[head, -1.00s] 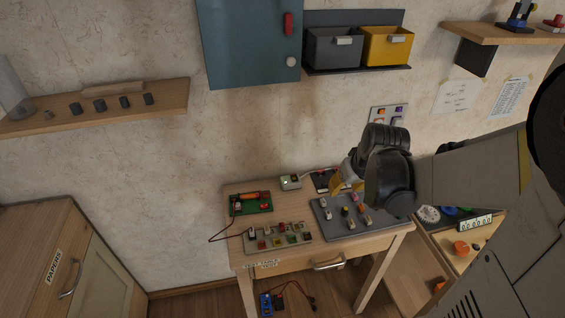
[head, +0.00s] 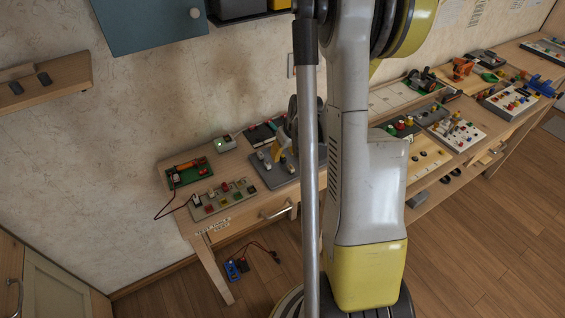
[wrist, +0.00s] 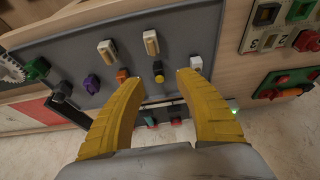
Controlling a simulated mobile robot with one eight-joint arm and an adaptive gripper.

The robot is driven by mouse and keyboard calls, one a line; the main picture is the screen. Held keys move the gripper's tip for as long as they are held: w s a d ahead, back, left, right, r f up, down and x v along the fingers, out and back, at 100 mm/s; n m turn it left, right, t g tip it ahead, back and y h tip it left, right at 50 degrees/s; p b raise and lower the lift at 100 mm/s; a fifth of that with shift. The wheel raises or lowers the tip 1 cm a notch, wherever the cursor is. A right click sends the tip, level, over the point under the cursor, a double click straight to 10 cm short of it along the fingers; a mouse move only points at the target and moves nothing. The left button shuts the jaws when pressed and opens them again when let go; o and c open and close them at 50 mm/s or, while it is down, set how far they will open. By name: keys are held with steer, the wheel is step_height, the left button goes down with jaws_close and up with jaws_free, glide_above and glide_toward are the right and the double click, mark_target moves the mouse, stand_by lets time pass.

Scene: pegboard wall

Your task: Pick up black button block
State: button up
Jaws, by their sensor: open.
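My gripper (wrist: 157,76) is open, with yellow fingers spread over the grey board (wrist: 195,28). Between the fingertips, apart from them, is a small block with a dark top and a yellow part (wrist: 158,72). A black button block (wrist: 267,13) sits on the neighbouring tray at the upper right of the wrist view, outside the fingers. I cannot tell for certain which is the task's block. In the head view my gripper (head: 279,150) hangs low over the grey board (head: 262,177), partly hidden by my arm.
White (wrist: 196,63), orange (wrist: 122,76) and purple (wrist: 91,83) blocks stand near the fingers. The tray (head: 212,208) of coloured buttons and a green board (head: 190,172) lie to the left in the head view. A long bench with more boards (head: 458,130) runs right.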

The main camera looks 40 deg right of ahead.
mark_target(282, 156)
steer(key=x, duration=0.2)
steer(key=b+x, duration=0.1)
steer(key=x, duration=0.1)
steer(key=shift+w+d+r, duration=0.1)
steer(key=shift+w+r, duration=0.05)
steer(key=shift+w, duration=0.1)
steer(key=shift+r, duration=0.15)
jaws_close()
